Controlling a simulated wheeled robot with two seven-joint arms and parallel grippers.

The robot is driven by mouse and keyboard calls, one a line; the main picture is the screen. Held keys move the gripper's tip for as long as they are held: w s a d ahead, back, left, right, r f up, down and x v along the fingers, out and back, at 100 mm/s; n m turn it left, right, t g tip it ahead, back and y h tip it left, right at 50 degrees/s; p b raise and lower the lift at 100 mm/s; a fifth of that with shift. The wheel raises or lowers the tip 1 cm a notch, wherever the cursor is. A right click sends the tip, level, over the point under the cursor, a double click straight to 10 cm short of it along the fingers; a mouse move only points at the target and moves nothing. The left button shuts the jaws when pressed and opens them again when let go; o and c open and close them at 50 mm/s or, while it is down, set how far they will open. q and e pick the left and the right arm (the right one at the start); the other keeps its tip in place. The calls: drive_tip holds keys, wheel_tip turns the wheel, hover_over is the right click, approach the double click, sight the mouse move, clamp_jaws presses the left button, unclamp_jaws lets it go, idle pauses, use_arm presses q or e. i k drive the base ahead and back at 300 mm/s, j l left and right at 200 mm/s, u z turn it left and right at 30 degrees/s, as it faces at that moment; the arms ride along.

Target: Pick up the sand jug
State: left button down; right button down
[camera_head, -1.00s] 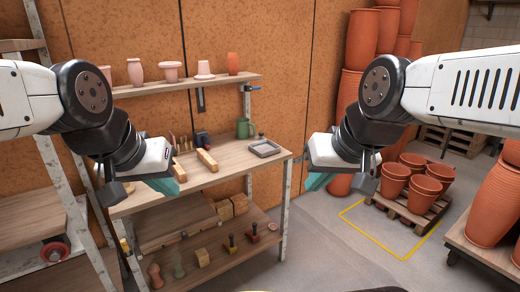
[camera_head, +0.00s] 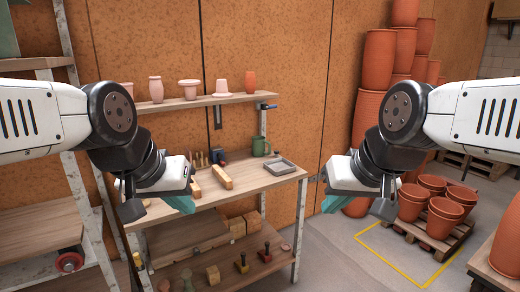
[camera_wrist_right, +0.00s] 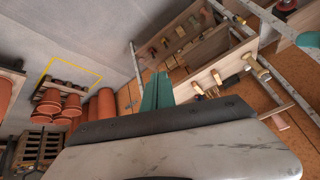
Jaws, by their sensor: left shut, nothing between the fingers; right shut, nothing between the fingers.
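I cannot make out a sand-coloured jug for certain in either view. My left gripper (camera_head: 182,204) is shut and empty, in front of the bench's left part. My right gripper (camera_head: 332,204) is shut and empty, right of the bench; its teal fingers also show in the right wrist view (camera_wrist_right: 157,92). My arms hide parts of the scene.
Terracotta pots (camera_head: 425,200) stand on a pallet at right, inside a yellow floor outline. A metal rack (camera_head: 75,150) stands at left.

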sight(258, 142)
drive_tip(key=i+l+u, duration=0.2)
drive_tip(key=i+l, duration=0.2)
drive_tip(key=i+l+u, duration=0.2)
drive_tip(key=i+l, duration=0.2)
drive_tip(key=i+l+u, duration=0.2)
drive_tip(key=l, duration=0.4)
drive_tip(key=i+l+u, duration=0.4)
drive_tip(key=i+l, duration=0.6)
drive_tip(key=i+j, duration=0.1)
